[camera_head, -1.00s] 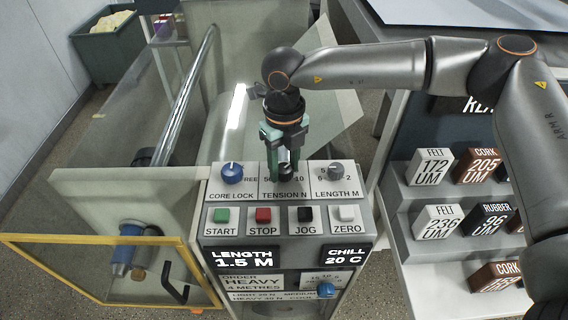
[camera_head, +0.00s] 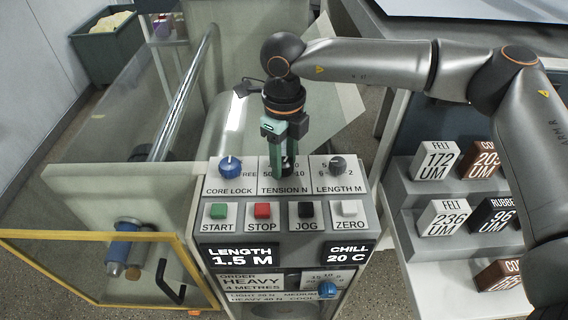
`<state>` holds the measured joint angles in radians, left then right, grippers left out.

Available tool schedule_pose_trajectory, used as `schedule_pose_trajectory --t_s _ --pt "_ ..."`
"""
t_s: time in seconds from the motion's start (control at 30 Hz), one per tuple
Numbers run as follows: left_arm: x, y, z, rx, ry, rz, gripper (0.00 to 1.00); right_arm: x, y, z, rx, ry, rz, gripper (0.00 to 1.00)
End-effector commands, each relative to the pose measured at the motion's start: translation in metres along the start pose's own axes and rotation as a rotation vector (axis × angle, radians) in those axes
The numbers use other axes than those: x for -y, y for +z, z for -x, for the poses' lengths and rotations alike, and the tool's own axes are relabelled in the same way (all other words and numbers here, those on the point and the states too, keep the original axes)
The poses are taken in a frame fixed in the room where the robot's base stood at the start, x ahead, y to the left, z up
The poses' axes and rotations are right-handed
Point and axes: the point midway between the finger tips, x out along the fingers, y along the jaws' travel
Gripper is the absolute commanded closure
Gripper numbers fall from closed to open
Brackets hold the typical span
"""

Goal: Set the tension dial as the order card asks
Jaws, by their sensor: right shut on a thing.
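The control panel (camera_head: 250,189) stands at the centre, with the tension dial in its middle, labelled TENSION N. My right gripper (camera_head: 284,170) points down over the panel and is shut on the dark tension dial (camera_head: 286,166); its fingers hide most of the dial and its pointer. The order card (camera_head: 252,283) below the displays reads HEAVY, 4 METRES; smaller lines under it list LIGHT, MEDIUM and HEAVY tensions, with HEAVY seeming to read 40 N. My left gripper is not in view.
A blue core lock knob (camera_head: 230,168) and a dark length knob (camera_head: 337,165) flank the tension dial. START, STOP, JOG and ZERO buttons sit in front. Marked sample blocks (camera_head: 436,161) stand on steps at right. A yellow-framed clear guard (camera_head: 100,262) is at left.

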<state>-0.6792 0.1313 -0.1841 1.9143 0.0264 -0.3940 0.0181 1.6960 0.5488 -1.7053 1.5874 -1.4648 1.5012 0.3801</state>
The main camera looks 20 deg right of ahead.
Motion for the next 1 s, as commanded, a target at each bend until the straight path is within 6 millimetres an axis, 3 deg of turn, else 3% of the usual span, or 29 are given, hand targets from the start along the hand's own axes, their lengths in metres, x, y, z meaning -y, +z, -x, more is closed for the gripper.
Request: schedule_pose_trajectory --t_s 0.4,1.0 --pt "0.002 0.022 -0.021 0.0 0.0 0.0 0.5 0.0 0.001 -0.003 0.002 0.0 0.395 1.0" --pt "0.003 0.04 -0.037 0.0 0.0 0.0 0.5 0.0 0.001 -0.001 0.003 -0.001 0.949 1.0"
